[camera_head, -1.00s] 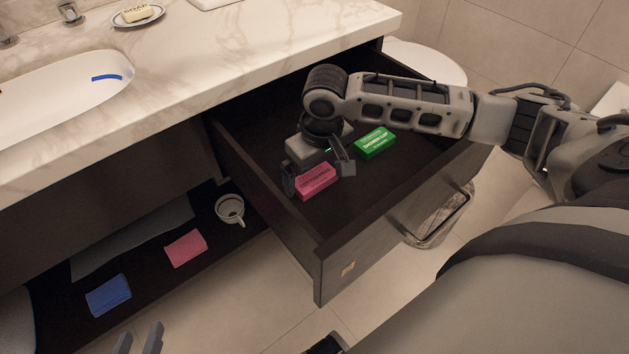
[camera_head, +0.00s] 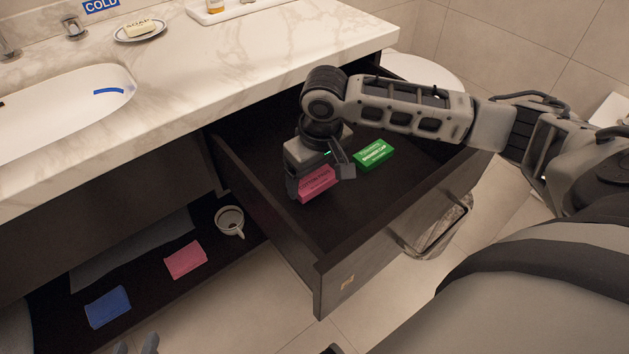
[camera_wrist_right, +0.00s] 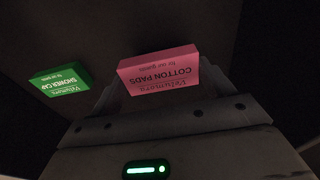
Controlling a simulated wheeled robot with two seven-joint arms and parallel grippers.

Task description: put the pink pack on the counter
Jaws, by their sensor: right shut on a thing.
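The pink pack (camera_head: 317,183), labelled cotton pads, is in the open dark drawer. My right gripper (camera_head: 321,179) reaches down into the drawer and is shut on the pink pack, one finger on each side. The right wrist view shows the pink pack (camera_wrist_right: 158,70) between the fingers. I cannot tell whether the pack still touches the drawer floor. The counter (camera_head: 240,75) is pale marble and lies above and to the left of the drawer. My left gripper (camera_head: 135,348) shows only as fingertips at the bottom edge; its opening is unclear.
A green shower cap pack (camera_head: 373,154) lies in the drawer (camera_head: 345,265) right of the gripper. The counter carries a sink (camera_head: 60,110), a soap dish (camera_head: 140,32) and a white tray (camera_head: 225,10). A lower shelf holds a cup (camera_head: 230,221) and folded cloths. The counter's front is clear.

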